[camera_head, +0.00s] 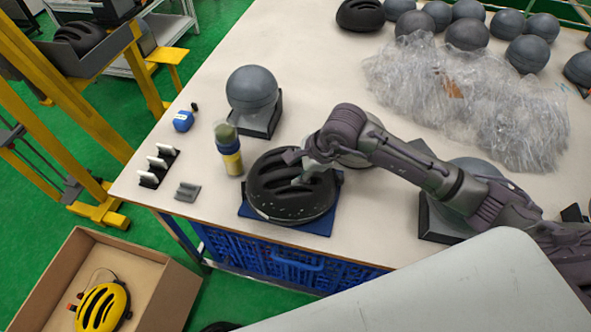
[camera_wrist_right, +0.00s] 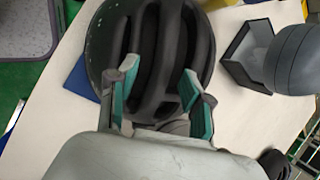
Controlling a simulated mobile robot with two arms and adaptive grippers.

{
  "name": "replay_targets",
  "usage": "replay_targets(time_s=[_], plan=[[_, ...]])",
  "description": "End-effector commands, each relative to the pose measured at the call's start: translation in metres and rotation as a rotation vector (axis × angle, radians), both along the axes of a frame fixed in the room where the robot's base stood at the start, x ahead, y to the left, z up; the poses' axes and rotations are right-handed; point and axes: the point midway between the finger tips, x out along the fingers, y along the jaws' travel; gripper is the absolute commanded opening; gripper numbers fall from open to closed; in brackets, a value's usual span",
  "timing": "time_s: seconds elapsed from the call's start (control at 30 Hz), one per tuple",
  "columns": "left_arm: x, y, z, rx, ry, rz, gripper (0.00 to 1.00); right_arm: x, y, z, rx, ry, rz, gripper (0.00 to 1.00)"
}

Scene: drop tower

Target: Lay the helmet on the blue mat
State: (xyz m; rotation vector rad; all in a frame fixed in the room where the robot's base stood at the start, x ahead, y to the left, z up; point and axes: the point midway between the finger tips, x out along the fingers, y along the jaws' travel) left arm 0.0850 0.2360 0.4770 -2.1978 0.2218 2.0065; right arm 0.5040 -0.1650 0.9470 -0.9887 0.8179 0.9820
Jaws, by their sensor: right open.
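A black helmet (camera_head: 289,184) rests on the blue mat (camera_head: 322,224) near the table's front edge. The mat's corner (camera_wrist_right: 82,80) shows left of the helmet there. My left gripper is not in view.
A grey ball (camera_head: 252,88) on a dark stand, a green-and-yellow bottle (camera_head: 229,150) and small holders (camera_head: 158,165) stand left of the helmet. Clear plastic wrap (camera_head: 465,95) and several balls lie at the back. A box (camera_head: 150,285) with a yellow helmet (camera_head: 103,305) stands on the floor.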

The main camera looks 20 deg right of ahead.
Motion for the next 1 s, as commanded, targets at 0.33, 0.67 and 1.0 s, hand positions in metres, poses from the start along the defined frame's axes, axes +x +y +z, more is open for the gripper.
replay_targets(time_s=[0.33, 0.67, 1.0], plan=[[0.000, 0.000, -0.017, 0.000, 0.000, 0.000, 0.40, -0.026, -0.022, 0.064, -0.003, -0.004, 0.001, 0.51], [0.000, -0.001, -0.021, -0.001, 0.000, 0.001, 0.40, -0.035, -0.029, 0.091, -0.001, -0.002, -0.001, 0.51], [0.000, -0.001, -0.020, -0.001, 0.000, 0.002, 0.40, -0.035, -0.029, 0.091, -0.001, -0.001, -0.001, 0.51]])
